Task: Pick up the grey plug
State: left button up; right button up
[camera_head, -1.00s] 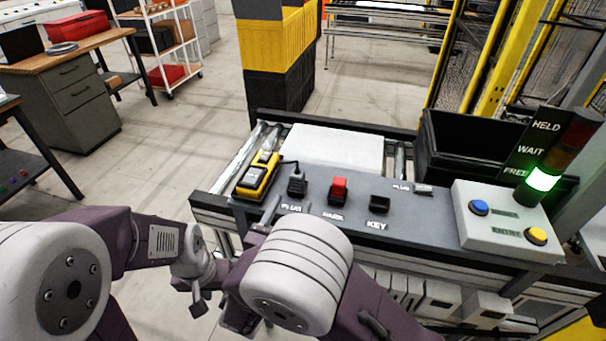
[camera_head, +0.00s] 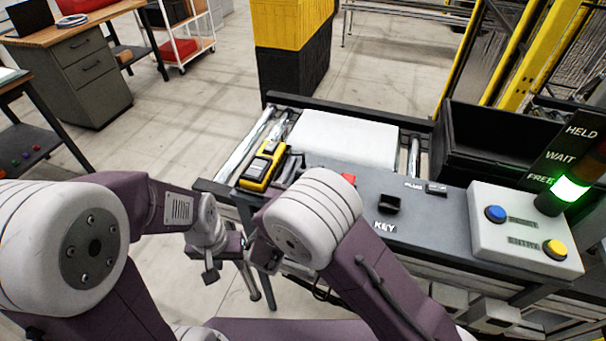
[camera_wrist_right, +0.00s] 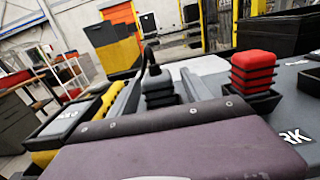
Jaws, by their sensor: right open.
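The grey plug (camera_wrist_right: 158,90) stands upright in its holder in the right wrist view, with a dark cable arching from its top. My right gripper (camera_wrist_right: 161,76) is open, with one grey finger on each side of the plug; I cannot tell whether they touch it. In the head view my right arm hides most of the plug. My left gripper (camera_head: 226,266) hangs at the lower left of the head view, away from the plug, and its jaw opening is unclear.
A yellow-black handheld device (camera_head: 262,166) lies left of the plug. A red stacked block (camera_wrist_right: 254,72) sits in a black holder close on the right. The key holder (camera_head: 389,204), button box (camera_head: 520,228) and black bin (camera_head: 490,150) are farther right. The signal light (camera_head: 570,188) glows green.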

jog(key=shift+x, duration=0.95)
jog(key=shift+s, duration=0.15)
jog(key=c, duration=0.6)
grip_shut()
jog(key=shift+r, duration=0.4)
jog(key=r, duration=0.3)
jog(key=shift+s+d+r, duration=0.2)
jog(key=shift+d+r, duration=0.15)
jog(key=shift+r, duration=0.05)
jog(key=s+d+r, duration=0.2)
jog(key=d, duration=0.1)
jog(key=s+d+r, duration=0.2)
jog(key=d, duration=0.1)
jog(key=s+d+r, duration=0.2)
jog(key=d, duration=0.1)
jog(key=shift+s+r, duration=0.1)
jog(key=shift+r, duration=0.1)
